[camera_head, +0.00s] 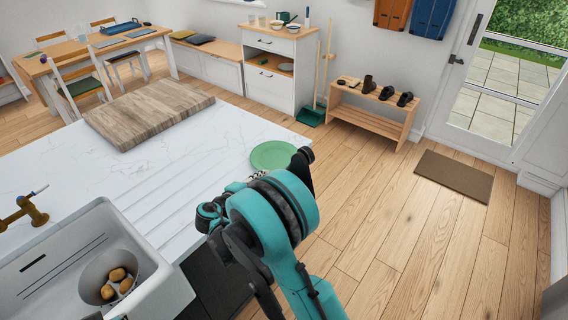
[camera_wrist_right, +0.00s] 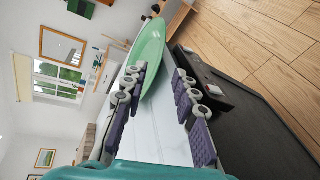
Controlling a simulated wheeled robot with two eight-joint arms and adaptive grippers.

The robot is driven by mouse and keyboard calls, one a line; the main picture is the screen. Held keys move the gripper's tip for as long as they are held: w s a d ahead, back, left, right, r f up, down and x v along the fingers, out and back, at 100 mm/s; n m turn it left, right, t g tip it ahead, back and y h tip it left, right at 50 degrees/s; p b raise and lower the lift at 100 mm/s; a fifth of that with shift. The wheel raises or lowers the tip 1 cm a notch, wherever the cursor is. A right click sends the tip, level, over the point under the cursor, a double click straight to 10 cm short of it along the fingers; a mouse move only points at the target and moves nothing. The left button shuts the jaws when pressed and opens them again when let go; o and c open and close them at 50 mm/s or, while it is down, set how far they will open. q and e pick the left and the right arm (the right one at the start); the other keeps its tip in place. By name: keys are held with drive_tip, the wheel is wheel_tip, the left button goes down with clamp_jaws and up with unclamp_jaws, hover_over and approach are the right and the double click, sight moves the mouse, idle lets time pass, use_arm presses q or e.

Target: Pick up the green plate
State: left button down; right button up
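The green plate (camera_head: 272,154) lies at the far right corner of the white counter (camera_head: 205,145). In the right wrist view the plate (camera_wrist_right: 148,52) shows nearly edge-on, with its near rim reaching between the fingers. My right gripper (camera_wrist_right: 161,73) is open, one finger on each side of that rim. The left finger in this view overlaps the plate, and I cannot tell whether it touches. A gap shows between the plate and the other finger. In the head view my teal right arm hides most of this gripper. My left gripper is not in view.
A wooden board (camera_head: 150,108) lies on the counter. A sink (camera_head: 85,265) with a pot (camera_head: 98,277) of brown round items is at the lower left. A shoe bench (camera_head: 374,111) stands beyond the counter. Wooden floor is open at right, with a brown mat (camera_head: 453,177).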

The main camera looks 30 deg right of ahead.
drive_tip(key=b+x, duration=0.2)
drive_tip(key=x, duration=0.4)
drive_tip(key=shift+d+f, duration=0.2)
drive_tip(key=shift+d, duration=0.05)
drive_tip(key=shift+r, duration=0.1)
drive_tip(key=shift+c, duration=1.1)
clamp_jaws()
